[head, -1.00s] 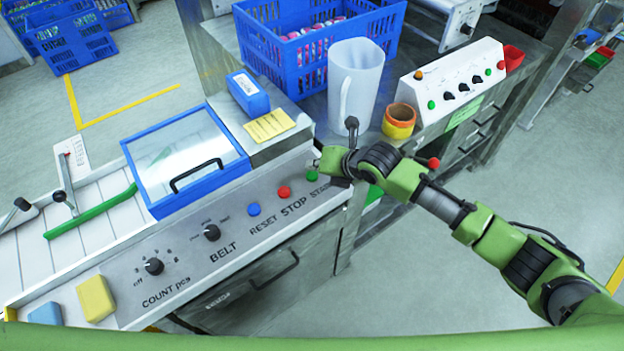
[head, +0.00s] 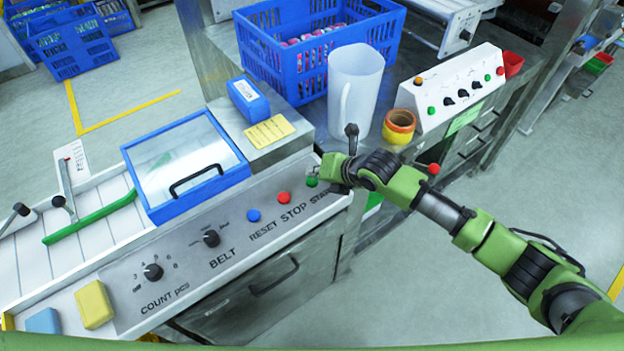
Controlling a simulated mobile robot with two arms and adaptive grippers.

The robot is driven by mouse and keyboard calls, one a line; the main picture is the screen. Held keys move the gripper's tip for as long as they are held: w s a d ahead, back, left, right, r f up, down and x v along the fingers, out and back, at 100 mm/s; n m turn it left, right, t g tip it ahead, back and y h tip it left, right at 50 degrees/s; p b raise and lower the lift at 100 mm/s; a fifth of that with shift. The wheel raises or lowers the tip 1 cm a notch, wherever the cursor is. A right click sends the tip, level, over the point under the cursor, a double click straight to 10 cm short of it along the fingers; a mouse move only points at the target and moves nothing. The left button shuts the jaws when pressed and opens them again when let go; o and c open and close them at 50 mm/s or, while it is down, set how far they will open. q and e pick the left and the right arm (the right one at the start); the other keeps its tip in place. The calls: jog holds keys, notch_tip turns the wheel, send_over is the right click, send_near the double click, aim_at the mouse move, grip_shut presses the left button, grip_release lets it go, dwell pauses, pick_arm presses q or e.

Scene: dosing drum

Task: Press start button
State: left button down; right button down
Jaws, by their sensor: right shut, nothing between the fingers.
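The green start button (head: 312,182) is on the grey control panel (head: 195,262), at the right end of its row of buttons. The red stop button (head: 284,198) and the blue reset button (head: 253,215) are to its left. My right gripper (head: 318,172) is shut and empty, with its tip right at the green button, partly over it in the picture. I cannot tell whether it touches the button. The arm comes in from the right and partly covers the start label. My left gripper is not in view.
A blue-framed clear lid (head: 185,163) lies left of the panel's buttons. A white jug (head: 354,90), an orange-yellow tape roll (head: 399,127) and a second control box (head: 455,88) stand behind my arm. A blue crate (head: 315,50) is at the back.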

jog(key=shift+f, duration=0.1)
dwell(0.4)
jog(key=shift+f, duration=0.3)
